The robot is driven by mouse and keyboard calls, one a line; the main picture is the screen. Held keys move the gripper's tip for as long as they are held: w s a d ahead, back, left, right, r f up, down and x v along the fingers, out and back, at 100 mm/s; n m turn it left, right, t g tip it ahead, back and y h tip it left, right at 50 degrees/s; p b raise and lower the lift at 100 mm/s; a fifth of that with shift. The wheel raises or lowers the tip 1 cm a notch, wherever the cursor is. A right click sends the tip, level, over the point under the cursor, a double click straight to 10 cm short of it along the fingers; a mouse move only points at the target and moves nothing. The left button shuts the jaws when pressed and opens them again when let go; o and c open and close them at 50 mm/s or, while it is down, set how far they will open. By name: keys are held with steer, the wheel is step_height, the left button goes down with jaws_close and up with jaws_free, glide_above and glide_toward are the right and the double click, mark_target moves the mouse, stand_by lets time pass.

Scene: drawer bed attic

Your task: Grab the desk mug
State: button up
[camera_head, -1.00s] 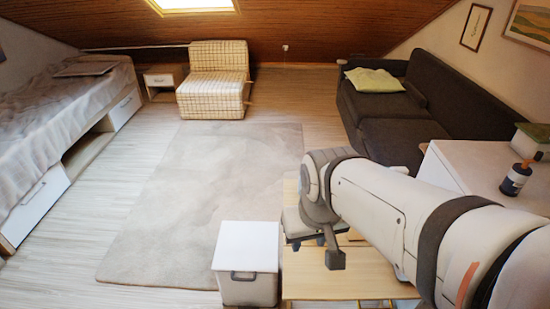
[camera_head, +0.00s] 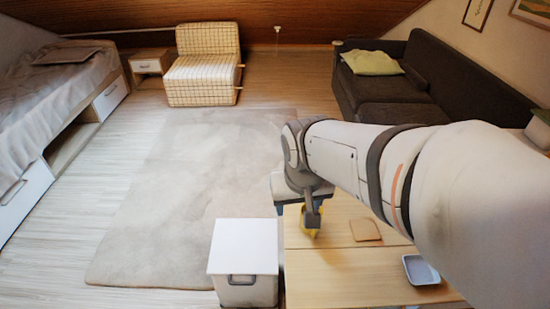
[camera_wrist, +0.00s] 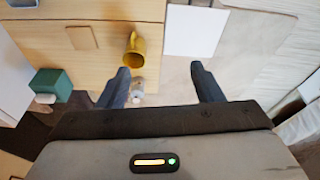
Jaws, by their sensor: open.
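A yellow mug (camera_wrist: 132,52) stands near the edge of the light wooden desk (camera_head: 330,275). In the head view only bits of its yellow show, as my gripper hides most of it. In the wrist view the mug's open rim and handle show, just beyond my gripper (camera_wrist: 160,72) and left of its middle line, near the left fingertip. My gripper (camera_head: 311,218) is open with nothing between its fingers. From these views I cannot tell how high it is above the mug.
A thin wooden square (camera_head: 365,230) and a blue-grey tray (camera_head: 421,271) lie on the desk. A white box with a handle (camera_head: 243,246) stands left of the desk, close to its side. A green box (camera_wrist: 50,84) shows in the wrist view. The rug (camera_head: 190,190) is clear.

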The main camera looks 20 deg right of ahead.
steer(key=o, duration=0.6)
steer(key=w+d+f+m+b, duration=0.2)
steer(key=w+d+f+b, duration=0.1)
steer(key=f, duration=0.4)
steer(key=w+d+f+m+h+b, duration=0.1)
steer(key=w+d+f+b, duration=0.3)
steer(key=f, duration=0.4)
steer(key=w+d+f+m+h+b, duration=0.1)
steer(key=w+d+f+m+b, duration=0.1)
steer(key=w+d+f+b, duration=0.2)
steer(key=w+f+b, duration=0.1)
steer(key=w+f, duration=0.2)
steer(key=f, duration=0.1)
steer(key=shift+m+t, duration=0.3)
steer(key=shift+a+b+x, duration=0.15)
steer(key=shift+b+x, duration=0.35)
steer(key=shift+x, duration=1)
steer(key=shift+a+b+x, duration=0.1)
steer(key=shift+b+x, duration=0.4)
steer(key=shift+x, duration=1)
